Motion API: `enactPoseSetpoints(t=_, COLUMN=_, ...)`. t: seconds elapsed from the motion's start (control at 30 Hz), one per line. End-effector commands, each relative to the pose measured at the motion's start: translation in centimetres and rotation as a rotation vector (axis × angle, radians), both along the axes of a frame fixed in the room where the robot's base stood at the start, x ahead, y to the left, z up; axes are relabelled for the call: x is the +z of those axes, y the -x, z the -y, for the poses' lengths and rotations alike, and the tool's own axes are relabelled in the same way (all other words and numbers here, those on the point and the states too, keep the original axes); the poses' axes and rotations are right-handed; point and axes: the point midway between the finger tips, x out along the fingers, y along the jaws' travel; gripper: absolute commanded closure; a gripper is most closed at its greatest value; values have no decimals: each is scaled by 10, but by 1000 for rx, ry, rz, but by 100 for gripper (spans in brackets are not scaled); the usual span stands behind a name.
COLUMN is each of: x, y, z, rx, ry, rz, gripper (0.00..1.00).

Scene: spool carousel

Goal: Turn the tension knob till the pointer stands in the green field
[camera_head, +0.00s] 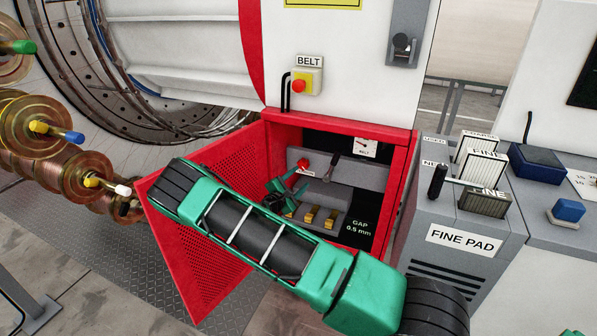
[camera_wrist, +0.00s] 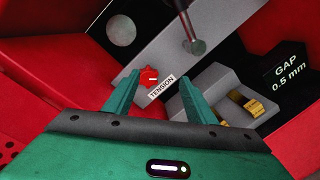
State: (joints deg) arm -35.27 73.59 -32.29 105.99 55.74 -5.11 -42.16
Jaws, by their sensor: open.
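The red tension knob (camera_head: 304,162) sits on the grey panel inside the open red cabinet. In the wrist view the knob (camera_wrist: 149,77) shows above its TENSION label (camera_wrist: 161,88), nearer the left fingertip. My gripper (camera_wrist: 158,79) is open, with its two green fingers either side of the knob in the picture. I cannot tell whether they touch it. In the head view my gripper (camera_head: 293,180) reaches into the cabinet just below the knob.
A dark lever (camera_head: 334,168) stands right of the knob; it hangs close above my fingers in the wrist view (camera_wrist: 188,25). Brass pieces (camera_head: 311,215) sit on a grey block below. The open red mesh door (camera_head: 195,265) is at the left.

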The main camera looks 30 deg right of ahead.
Motion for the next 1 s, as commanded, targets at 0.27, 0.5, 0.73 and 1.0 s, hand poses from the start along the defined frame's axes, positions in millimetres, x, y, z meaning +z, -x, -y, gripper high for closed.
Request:
enactPoseSetpoints(t=0.27, x=-15, y=-20, z=-25, rx=105, ry=104, rz=-40, gripper=49)
enactPoseSetpoints(t=0.5, x=-15, y=-38, z=-3, rx=107, ry=105, rz=-40, gripper=49)
enactPoseSetpoints(t=0.73, x=-15, y=-63, z=29, rx=107, ry=104, rz=-38, gripper=49)
enactPoseSetpoints(t=1.0, x=-16, y=-82, z=53, rx=108, ry=104, rz=-41, gripper=49)
